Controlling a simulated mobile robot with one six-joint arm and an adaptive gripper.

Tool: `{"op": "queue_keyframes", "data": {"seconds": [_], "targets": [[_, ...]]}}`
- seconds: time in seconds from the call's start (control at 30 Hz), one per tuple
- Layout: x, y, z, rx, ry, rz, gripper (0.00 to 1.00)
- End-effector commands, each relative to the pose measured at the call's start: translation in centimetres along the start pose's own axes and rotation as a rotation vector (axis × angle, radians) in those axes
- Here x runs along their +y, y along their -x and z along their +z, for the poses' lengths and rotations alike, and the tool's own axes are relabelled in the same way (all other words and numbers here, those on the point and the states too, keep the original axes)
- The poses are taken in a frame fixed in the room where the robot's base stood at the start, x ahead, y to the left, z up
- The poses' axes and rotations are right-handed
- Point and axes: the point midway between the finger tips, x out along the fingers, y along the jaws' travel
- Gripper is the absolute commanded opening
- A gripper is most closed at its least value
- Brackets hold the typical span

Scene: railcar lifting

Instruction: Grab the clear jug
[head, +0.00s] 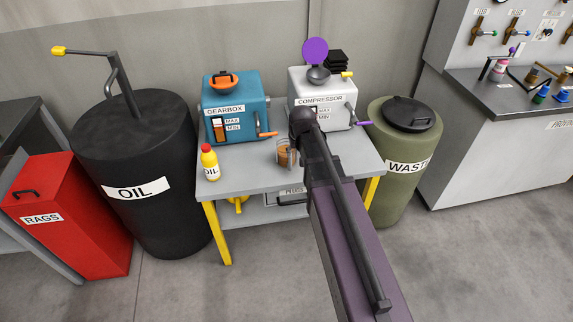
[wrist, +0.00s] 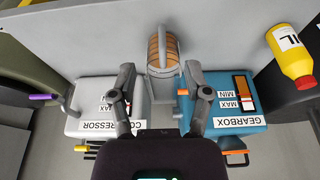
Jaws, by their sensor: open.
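The clear jug (head: 283,154) stands on the grey table in front of the machines, with something brown inside; my arm covers its right side in the head view. In the wrist view the jug (wrist: 162,52) lies just beyond the space between my fingertips, with its rounded clear rim or handle facing me. My gripper (wrist: 160,70) is open and empty, one finger on each side of the line to the jug. I cannot tell the exact gap between fingers and jug.
The blue gearbox (head: 236,108) and white compressor (head: 318,97) stand behind the jug on the table (head: 240,180). A yellow oil bottle (head: 209,162) stands to the left. A black oil drum (head: 140,180) and green waste bin (head: 405,150) flank the table.

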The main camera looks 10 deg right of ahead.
Motion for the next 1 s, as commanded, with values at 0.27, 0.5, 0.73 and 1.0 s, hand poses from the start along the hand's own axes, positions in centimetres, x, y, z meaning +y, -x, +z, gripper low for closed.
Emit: {"op": "queue_keyframes", "data": {"seconds": [0.27,0.5,0.73,1.0], "targets": [[-0.1,-4.9,-5.0,0.096,-0.003,0.000,0.63],[0.0,-5.2,-5.8,0.116,-0.004,0.000,0.63],[0.0,-5.2,-5.8,0.115,-0.004,0.000,0.63],[0.1,-6.1,-5.8,0.114,-0.005,0.000,0.63]]}}
